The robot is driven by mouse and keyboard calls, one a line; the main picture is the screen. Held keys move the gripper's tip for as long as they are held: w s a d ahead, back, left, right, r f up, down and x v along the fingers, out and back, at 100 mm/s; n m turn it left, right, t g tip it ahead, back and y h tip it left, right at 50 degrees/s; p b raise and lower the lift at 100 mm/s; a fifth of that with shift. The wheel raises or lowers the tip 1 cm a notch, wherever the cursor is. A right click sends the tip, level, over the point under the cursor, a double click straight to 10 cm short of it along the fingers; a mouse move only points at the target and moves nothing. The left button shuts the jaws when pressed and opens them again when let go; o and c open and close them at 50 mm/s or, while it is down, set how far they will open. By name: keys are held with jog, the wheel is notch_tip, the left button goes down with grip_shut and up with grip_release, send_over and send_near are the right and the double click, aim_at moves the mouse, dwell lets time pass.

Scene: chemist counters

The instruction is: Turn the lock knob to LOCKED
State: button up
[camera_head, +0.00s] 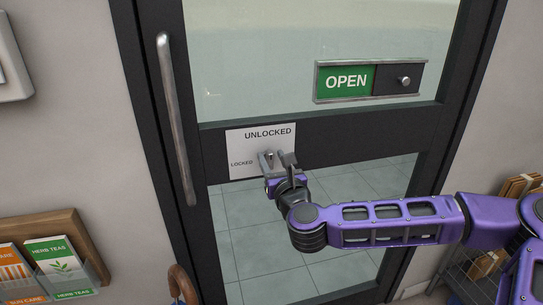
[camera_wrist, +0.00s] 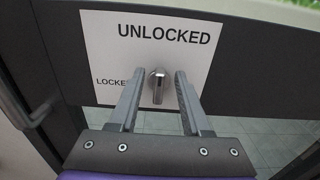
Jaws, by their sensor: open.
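The lock knob (camera_wrist: 158,86) is a small metal thumb-turn on a white plate (camera_wrist: 100,50) on the dark door rail. It stands upright, in line with the word UNLOCKED above it. The word LOCKED is printed to its left. In the head view the knob (camera_head: 269,156) is partly covered by my gripper (camera_head: 276,162). In the wrist view my gripper (camera_wrist: 157,78) is open, with one finger on each side of the knob. Gaps seem to show between the fingers and the knob; I cannot tell whether either touches it.
The door has a vertical metal handle (camera_head: 176,120) on the left. A green OPEN sign (camera_head: 346,81) with a small knob (camera_head: 404,81) sits above right. A leaflet rack (camera_head: 60,225) hangs at the lower left, and a wire shelf (camera_head: 470,278) stands at the lower right.

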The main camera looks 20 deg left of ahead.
grip_shut()
dwell(0.3)
jog(key=shift+r, duration=0.1)
jog(key=n, duration=0.1)
jog(key=n+p, duration=0.1)
jog(key=n, duration=0.1)
jog(key=shift+s+a, duration=0.15)
jog(key=shift+a, duration=0.1)
jog(key=shift+s+a+f+n+b, duration=0.1)
jog(key=shift+a+f+n+b, duration=0.15)
jog(key=shift+n, duration=2.2)
jog(key=shift+s+a+f+n+b, duration=0.15)
jog(key=shift+f+n+b, duration=0.15)
jog(key=shift+n, duration=2.2)
jog(key=shift+s+a+f+n+b, duration=0.1)
jog(key=shift+a+f+n+b, duration=0.2)
jog(key=shift+n, duration=2.15)
jog(key=shift+d, duration=0.15)
jog(key=shift+f, duration=0.1)
